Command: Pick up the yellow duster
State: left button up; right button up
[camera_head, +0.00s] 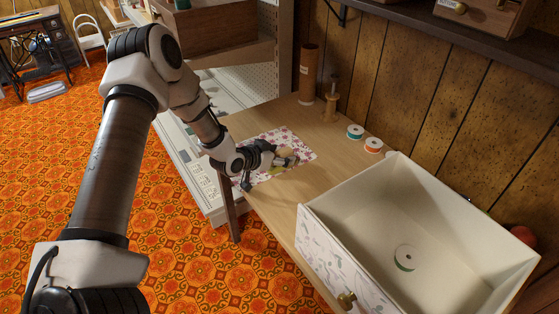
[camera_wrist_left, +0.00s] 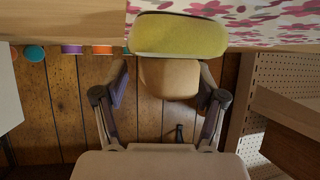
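The yellow duster (camera_wrist_left: 178,35) shows in the left wrist view as a rounded yellow-green pad with a tan block-like part (camera_wrist_left: 168,78) joined to it. It is at the floral cloth (camera_wrist_left: 262,14) on the table. My left gripper (camera_wrist_left: 165,95) is open, with one finger on each side of the tan part and a visible gap at both sides. In the head view my left gripper (camera_head: 271,170) is low over the cloth and partly hides the duster (camera_head: 286,154). My right gripper is in neither view.
A white open drawer (camera_head: 318,240) with a spool (camera_head: 405,258) inside stands on the table's near right. Several thread spools (camera_head: 355,131), a wooden spool stand (camera_head: 330,105) and a brown cylinder (camera_head: 308,75) stand along the wall. Bare tabletop (camera_head: 325,140) lies right of the cloth.

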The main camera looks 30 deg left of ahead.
pick_arm(q)
grip_shut()
